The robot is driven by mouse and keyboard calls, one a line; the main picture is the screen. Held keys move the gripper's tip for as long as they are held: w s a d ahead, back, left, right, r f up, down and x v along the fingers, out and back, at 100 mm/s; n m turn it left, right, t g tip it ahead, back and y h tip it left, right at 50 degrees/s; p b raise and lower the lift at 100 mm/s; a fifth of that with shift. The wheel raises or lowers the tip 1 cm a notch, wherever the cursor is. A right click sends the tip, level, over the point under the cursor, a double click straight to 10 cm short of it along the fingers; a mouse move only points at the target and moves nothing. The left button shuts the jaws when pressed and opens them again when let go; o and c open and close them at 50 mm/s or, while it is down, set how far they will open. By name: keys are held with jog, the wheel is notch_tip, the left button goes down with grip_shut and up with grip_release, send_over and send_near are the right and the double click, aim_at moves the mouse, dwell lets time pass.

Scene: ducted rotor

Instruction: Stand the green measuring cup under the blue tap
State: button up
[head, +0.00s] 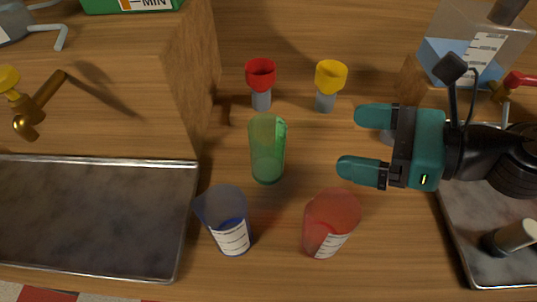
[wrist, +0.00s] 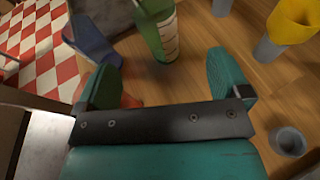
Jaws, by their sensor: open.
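The green measuring cup (head: 267,150) stands upright on the wooden table, left of my gripper. It also shows in the wrist view (wrist: 156,28), beyond the fingertips. My gripper (head: 357,143) is open and empty, its fingers pointing left towards the green cup with a gap between. In the wrist view the gripper (wrist: 165,68) has both teal fingers spread. No tap with a visibly blue handle shows. A brass tap with a yellow handle (head: 38,105) is at the left, a red-handled tap (head: 515,82) at the right.
A blue measuring cup (head: 229,220) and a red one (head: 331,222) stand in front of the green cup. Red-topped (head: 261,78) and yellow-topped (head: 330,80) pieces stand behind. Metal trays lie left (head: 90,215) and right (head: 465,245). A tank (head: 475,45) holds blue liquid.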

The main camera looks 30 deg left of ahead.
send_near(267, 133)
jog(key=w+a+f, duration=0.1)
jog(key=a+f, duration=0.1)
jog(key=a, duration=0.3)
jog(key=shift+f+p+x, duration=0.15)
jog(key=shift+f+x, duration=0.05)
jog(key=shift+x, duration=1.25)
jog(key=shift+f+p+x, duration=0.15)
jog(key=shift+f+x, duration=0.05)
jog(key=shift+x, duration=1.25)
jog(key=shift+s+d, duration=0.15)
jog(key=c, duration=1.1)
jog(key=shift+r, duration=0.1)
